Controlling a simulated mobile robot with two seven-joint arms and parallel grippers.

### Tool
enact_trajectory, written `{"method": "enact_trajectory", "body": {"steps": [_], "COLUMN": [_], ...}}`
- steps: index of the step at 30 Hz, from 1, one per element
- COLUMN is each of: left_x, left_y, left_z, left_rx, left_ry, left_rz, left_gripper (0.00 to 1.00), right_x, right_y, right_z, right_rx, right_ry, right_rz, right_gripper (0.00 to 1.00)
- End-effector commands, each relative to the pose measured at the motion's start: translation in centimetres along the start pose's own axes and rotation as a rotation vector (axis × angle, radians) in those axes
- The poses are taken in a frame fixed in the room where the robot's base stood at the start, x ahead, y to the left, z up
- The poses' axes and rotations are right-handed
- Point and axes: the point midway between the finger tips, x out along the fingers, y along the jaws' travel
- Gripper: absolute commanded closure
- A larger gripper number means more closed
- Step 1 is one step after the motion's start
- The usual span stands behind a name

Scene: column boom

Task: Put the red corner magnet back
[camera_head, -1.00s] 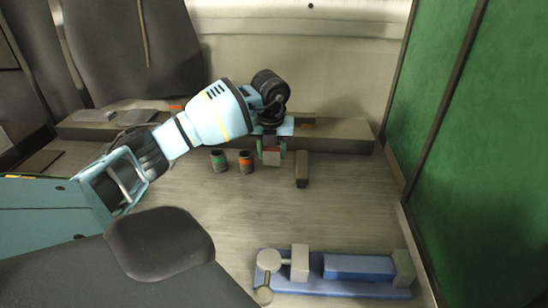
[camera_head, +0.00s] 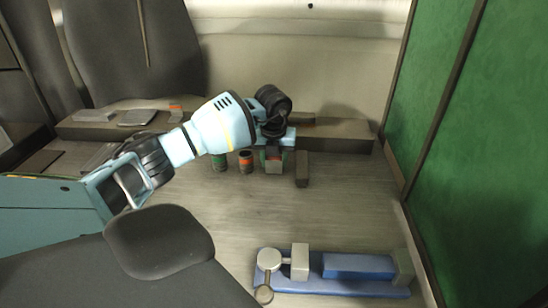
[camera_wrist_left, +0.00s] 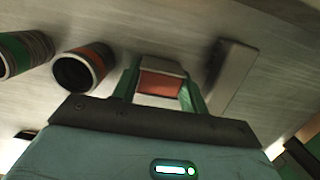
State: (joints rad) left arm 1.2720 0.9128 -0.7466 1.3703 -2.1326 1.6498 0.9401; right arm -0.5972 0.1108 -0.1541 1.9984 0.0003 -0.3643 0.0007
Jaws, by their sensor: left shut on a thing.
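The red corner magnet (camera_head: 274,166) shows as a small block with a red face and a pale grey face, in the middle of the worktop. My left gripper (camera_head: 274,160) points down and is shut on it. In the left wrist view the magnet (camera_wrist_left: 161,85) sits between the two green fingers (camera_wrist_left: 158,90). Its underside is hidden, and I cannot tell whether it touches the worktop. My right gripper is not in view.
A blue vise (camera_head: 355,267) is at the front. A green wall (camera_head: 480,150) bounds the right.

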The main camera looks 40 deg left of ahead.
Motion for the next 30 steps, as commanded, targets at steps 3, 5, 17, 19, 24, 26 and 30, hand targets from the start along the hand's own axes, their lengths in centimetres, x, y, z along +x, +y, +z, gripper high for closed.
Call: {"method": "enact_trajectory", "body": {"steps": [3, 5, 17, 19, 24, 26, 30], "left_x": [0.2, 0.2, -0.2, -0.8, -3.7, -5.0, -7.8], "left_y": [0.0, 0.0, 0.0, 0.0, 0.0, -0.1, 0.0], "left_z": [0.0, 0.0, 0.1, 0.1, 0.1, 0.2, 0.1], "left_rx": [-0.001, -0.001, -0.001, 0.000, 0.000, 0.000, -0.001], "left_ry": [0.000, 0.000, 0.000, -0.002, -0.003, -0.004, -0.003], "left_rz": [0.001, 0.001, 0.000, -0.002, -0.002, -0.003, -0.003], "left_gripper": [0.49, 0.41, 0.35, 0.35, 0.35, 0.35, 0.35], "right_x": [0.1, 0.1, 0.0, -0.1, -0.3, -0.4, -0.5], "right_y": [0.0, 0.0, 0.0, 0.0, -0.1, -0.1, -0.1], "right_z": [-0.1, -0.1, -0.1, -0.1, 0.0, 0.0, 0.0], "right_rx": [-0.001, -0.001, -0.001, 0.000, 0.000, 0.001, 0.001], "right_ry": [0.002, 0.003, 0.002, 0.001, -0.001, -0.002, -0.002], "right_rz": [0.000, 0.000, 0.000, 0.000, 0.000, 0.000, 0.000], "right_gripper": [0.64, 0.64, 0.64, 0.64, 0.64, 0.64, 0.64]}}
